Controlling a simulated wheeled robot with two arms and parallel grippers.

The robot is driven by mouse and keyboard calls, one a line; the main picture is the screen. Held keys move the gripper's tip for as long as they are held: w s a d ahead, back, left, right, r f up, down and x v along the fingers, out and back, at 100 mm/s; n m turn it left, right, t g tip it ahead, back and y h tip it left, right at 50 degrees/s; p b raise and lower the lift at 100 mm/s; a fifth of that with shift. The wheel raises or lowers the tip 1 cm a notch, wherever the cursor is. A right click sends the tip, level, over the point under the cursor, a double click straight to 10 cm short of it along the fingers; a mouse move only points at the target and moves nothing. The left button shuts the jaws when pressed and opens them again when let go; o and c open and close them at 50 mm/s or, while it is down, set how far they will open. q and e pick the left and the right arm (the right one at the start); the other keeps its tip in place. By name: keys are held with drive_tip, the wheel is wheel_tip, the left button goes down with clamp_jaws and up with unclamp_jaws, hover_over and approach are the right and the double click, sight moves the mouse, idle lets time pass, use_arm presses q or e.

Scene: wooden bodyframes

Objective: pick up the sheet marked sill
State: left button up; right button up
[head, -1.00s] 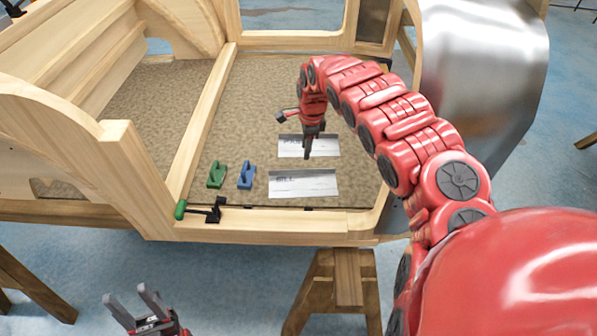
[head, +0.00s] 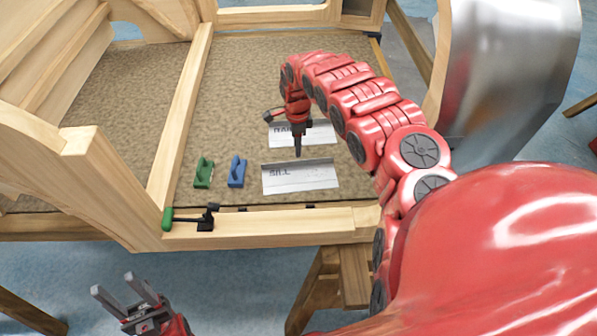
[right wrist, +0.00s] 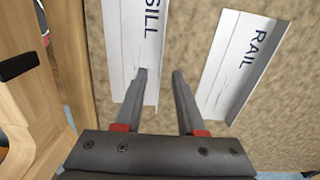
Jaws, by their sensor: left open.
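The sheet marked SILL (head: 302,181) is pale with a raised grey edge. It lies on the floor panel near the front wooden rail, and also shows in the right wrist view (right wrist: 122,50). My right gripper (head: 297,152) points down just beyond its far edge. In the right wrist view the right gripper's fingers (right wrist: 160,73) are apart with nothing clearly held; the left finger overlaps the SILL sheet's edge, the other is over bare floor. Contact cannot be told. My left gripper (head: 114,284) is open and empty, low in front of the frame.
A sheet marked RAIL (right wrist: 241,62) lies beyond the SILL sheet, partly hidden by my right arm in the head view (head: 322,132). A green block (head: 203,173) and a blue block (head: 236,172) stand left of the SILL sheet. A green-handled clamp (head: 190,218) sits on the front rail.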

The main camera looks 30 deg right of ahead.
hover_over(299, 172)
drive_tip(key=w, duration=0.3)
drive_tip(key=shift+s+d+f, duration=0.1)
drive_tip(key=shift+d+f, duration=0.1)
drive_tip(key=shift+f, duration=1.2)
drive_tip(key=shift+s+d+f, duration=0.1)
drive_tip(key=shift+d+f, duration=0.05)
drive_tip(key=shift+f, duration=1.25)
drive_tip(key=shift+d+f, duration=0.1)
drive_tip(key=shift+f, duration=0.45)
clamp_jaws()
